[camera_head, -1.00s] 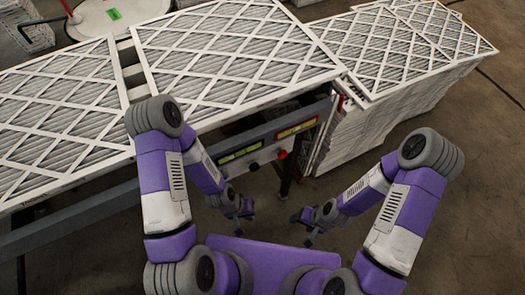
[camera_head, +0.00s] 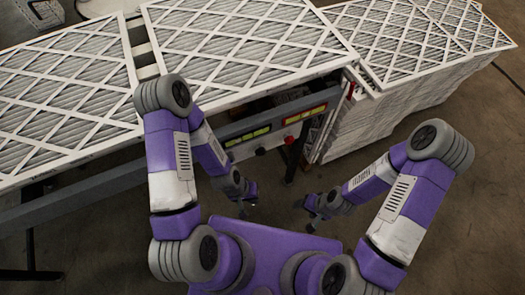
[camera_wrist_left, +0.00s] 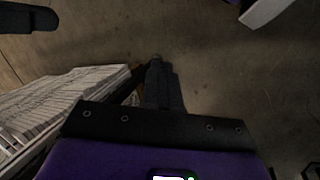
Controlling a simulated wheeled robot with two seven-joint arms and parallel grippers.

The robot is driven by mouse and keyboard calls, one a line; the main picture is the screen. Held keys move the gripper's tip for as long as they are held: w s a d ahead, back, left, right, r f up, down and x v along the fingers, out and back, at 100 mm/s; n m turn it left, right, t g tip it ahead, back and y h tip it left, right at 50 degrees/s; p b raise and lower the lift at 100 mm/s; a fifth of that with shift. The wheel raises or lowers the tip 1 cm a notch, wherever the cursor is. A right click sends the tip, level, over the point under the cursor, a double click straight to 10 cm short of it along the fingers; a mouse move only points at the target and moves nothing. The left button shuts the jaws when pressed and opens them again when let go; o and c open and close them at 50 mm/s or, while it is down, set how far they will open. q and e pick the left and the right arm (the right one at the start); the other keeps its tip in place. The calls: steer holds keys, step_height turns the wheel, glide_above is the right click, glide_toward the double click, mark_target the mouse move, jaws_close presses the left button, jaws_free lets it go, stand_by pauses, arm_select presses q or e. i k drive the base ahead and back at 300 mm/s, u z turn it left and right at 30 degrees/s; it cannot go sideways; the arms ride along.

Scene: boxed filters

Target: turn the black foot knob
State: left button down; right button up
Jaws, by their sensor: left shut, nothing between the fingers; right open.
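A small round black knob (camera_head: 260,152) sits low on the front panel of the conveyor frame, left of a red button (camera_head: 289,139). I cannot tell whether it is the foot knob of the task. My left gripper (camera_head: 245,206) is below the panel, apart from the knob, pointing down and empty. In the left wrist view its dark fingers (camera_wrist_left: 156,70) are together over bare floor, and no knob is clear there. My right gripper (camera_head: 311,225) is open and empty, further right above the floor.
Large pleated filters (camera_head: 240,45) cover the conveyor, whose grey rail (camera_head: 75,195) runs along the front. A stack of filters (camera_head: 365,125) stands right of it. A dark leg (camera_head: 293,160) stands under the panel. The concrete floor at right is clear.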

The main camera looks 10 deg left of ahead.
mark_target(260, 151)
steer(key=u, duration=2.25)
steer(key=k, duration=1.05)
steer(key=z, duration=2.1)
